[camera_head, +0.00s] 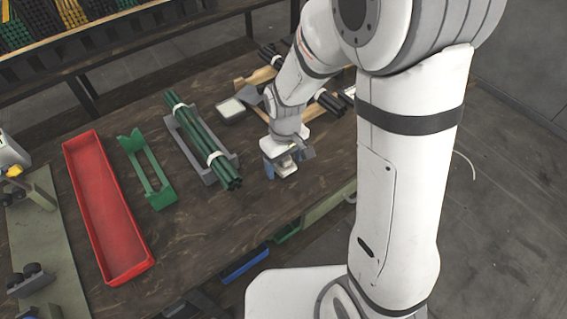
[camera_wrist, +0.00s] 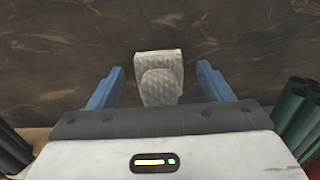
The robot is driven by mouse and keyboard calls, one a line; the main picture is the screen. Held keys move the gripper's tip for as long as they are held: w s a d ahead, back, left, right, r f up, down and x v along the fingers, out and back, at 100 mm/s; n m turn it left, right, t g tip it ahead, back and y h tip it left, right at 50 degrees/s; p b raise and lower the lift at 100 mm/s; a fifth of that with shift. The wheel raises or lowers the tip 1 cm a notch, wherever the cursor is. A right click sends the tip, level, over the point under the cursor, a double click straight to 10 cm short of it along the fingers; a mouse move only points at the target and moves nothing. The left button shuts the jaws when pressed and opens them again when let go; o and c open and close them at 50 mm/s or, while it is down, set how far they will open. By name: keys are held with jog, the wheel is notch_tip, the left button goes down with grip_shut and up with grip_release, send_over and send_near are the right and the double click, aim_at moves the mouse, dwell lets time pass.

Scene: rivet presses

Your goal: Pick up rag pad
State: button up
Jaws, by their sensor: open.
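The rag pad (camera_wrist: 160,66) is a pale, quilted, folded piece on the dark wooden table. In the wrist view it shows between the two blue fingers of my gripper (camera_wrist: 161,76), with a gap on each side. The fingers are apart and hold nothing. In the head view my gripper (camera_head: 281,167) points down over the table, and the pale rag pad (camera_head: 287,172) shows partly at its fingers. I cannot tell how far the fingertips are above the table.
A grey cradle (camera_head: 184,149) with a strapped bundle of green rods (camera_head: 204,141) stands left of my gripper. Farther left are an empty green cradle (camera_head: 147,170) and a red tray (camera_head: 128,266). A small grey tray (camera_head: 232,110) and dark rods (camera_head: 329,101) lie behind.

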jog(key=c, duration=1.2)
jog(key=shift+o, duration=0.2)
jog(key=shift+r, duration=0.15)
notch_tip(320, 180, up, 10)
jog(key=shift+f+p, duration=0.1)
jog(key=shift+p, duration=0.5)
jog(key=o, duration=0.5)
jog(key=shift+c, duration=1.6)
jog(key=shift+s, duration=0.1)
